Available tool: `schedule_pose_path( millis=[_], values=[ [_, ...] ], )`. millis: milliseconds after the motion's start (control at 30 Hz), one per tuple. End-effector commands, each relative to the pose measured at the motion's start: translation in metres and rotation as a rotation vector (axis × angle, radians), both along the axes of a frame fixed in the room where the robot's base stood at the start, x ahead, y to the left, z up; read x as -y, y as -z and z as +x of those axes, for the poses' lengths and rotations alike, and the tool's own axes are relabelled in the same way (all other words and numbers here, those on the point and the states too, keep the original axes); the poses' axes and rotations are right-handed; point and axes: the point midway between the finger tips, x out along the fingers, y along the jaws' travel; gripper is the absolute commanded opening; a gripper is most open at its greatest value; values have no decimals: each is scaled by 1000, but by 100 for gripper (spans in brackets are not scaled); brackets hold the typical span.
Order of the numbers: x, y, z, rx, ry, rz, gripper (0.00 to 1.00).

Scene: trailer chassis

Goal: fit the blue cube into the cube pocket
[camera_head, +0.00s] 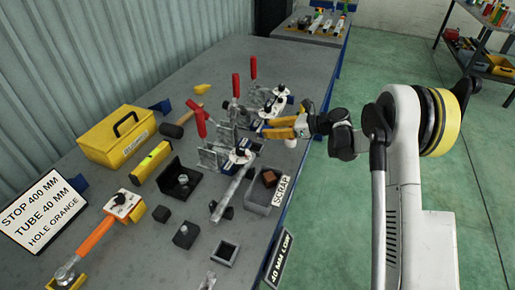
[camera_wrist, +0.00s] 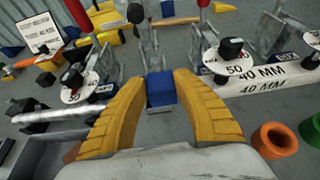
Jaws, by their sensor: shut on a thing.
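My gripper (camera_head: 270,131) has yellow fingers and is over the far right part of the bench in the head view. In the wrist view my gripper (camera_wrist: 160,98) is shut on the blue cube (camera_wrist: 160,90), which sits between the two fingertips. In the head view the cube is mostly hidden by the fingers and nearby fixtures. A dark square open-topped block (camera_head: 225,253), which looks like the cube pocket, stands at the near edge of the bench, well away from my gripper. Its inside looks empty.
Metal clamps with red handles (camera_head: 197,118) stand close beside my gripper. A grey scrap bin (camera_head: 258,203) with a brown block lies between gripper and pocket. A yellow toolbox (camera_head: 117,137) is at the left. An orange tube (camera_wrist: 275,140) shows in the wrist view.

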Motion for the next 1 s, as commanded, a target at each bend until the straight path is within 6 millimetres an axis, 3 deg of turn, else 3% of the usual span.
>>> schedule_pose_path(
  millis=[100,267,367,600,1000],
  values=[
    [-26,19,-3,1,-1,0,3],
    [-42,27,-5,-1,1,0,3],
    [-44,31,-5,0,3,0,3],
    [-44,66,-5,1,3,1,3],
    [-44,71,-5,1,3,1,3]
  ],
)
